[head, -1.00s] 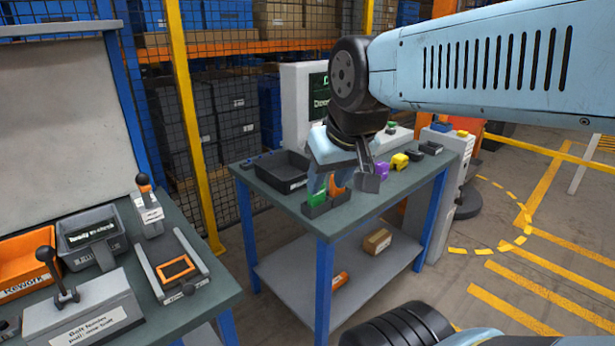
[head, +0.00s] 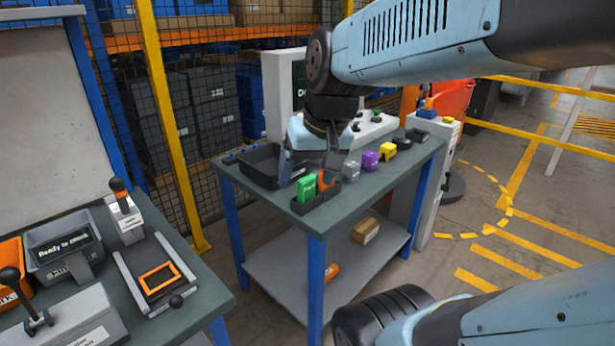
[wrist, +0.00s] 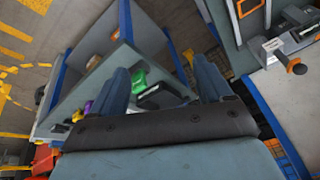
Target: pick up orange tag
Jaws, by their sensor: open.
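The orange tag (head: 322,182) stands in a small dark holder (head: 327,195) near the front corner of the far table, beside a green tag (head: 306,188). The orange tag is partly hidden by one of my fingers. My gripper (head: 311,170) is open above and behind the holder, with a finger toward each side of the tags. I cannot tell whether a finger touches the orange tag. In the wrist view, a green tag (wrist: 139,80) and a dark holder (wrist: 152,96) show between the open fingers (wrist: 164,80); I cannot make out the orange tag there.
A dark tray (head: 257,165) lies left of the holder. Grey, purple (head: 370,160), yellow (head: 388,151) and black blocks sit along the table's right. A monitor (head: 287,95) stands behind. The nearer left table (head: 205,290) holds levers and a frame with an orange rectangle (head: 160,277).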

